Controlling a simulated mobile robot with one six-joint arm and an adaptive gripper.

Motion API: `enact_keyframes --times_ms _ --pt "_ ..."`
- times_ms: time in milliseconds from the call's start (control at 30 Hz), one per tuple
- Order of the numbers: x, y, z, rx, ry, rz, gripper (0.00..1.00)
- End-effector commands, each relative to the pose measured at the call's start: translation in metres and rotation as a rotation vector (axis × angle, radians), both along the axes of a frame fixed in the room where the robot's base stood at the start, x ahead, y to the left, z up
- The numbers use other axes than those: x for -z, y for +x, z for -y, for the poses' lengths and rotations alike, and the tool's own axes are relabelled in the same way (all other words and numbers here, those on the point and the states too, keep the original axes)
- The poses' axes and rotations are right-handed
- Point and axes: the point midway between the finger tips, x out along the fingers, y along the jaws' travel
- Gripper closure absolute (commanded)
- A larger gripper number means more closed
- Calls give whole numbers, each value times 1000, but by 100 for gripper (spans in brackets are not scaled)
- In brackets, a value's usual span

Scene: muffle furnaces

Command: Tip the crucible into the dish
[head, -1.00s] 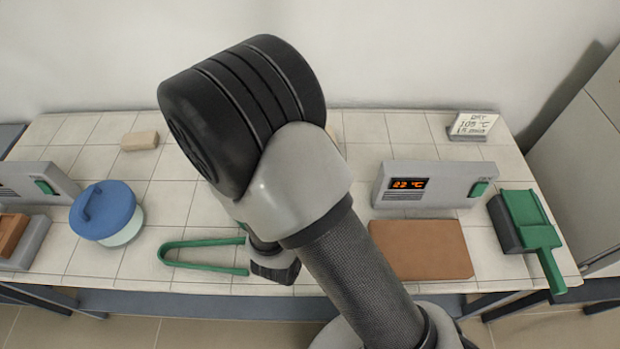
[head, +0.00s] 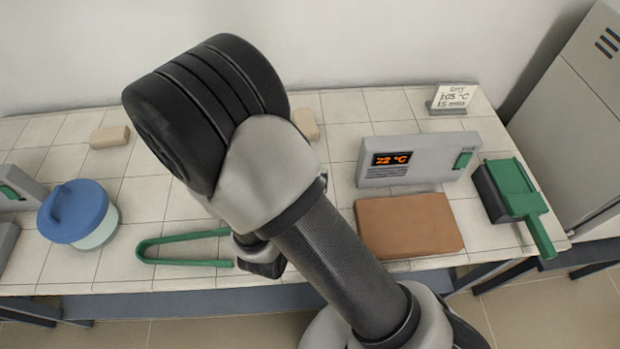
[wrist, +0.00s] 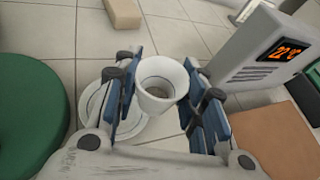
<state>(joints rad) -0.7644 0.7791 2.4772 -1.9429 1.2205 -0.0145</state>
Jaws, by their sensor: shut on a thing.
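In the wrist view my gripper (wrist: 163,78) has its blue fingers on both sides of a white crucible (wrist: 158,103) and is shut on it. I look down into the crucible's open mouth; a greyish patch shows at its bottom. A white round dish (wrist: 94,102) lies on the tiles below and to the left, partly hidden by the left finger and the crucible. The crucible overlaps the dish's right side in this view; the height between them is hard to tell. In the head view my arm hides the crucible and the dish.
A furnace with a 22 °C display (head: 415,160) and a brown slab (head: 410,225) stand right. Green tongs (head: 185,237) and a blue-lidded jar (head: 77,213) lie left. A beige block (head: 306,123) stands behind my arm. A green rounded thing (wrist: 28,115) is close left.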

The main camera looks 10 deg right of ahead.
Motion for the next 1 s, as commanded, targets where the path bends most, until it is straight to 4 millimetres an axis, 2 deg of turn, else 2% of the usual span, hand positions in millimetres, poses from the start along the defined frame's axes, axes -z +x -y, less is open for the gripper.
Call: enact_keyframes --times_ms 1000 --pt "-5 0 2 0 -130 -59 87"
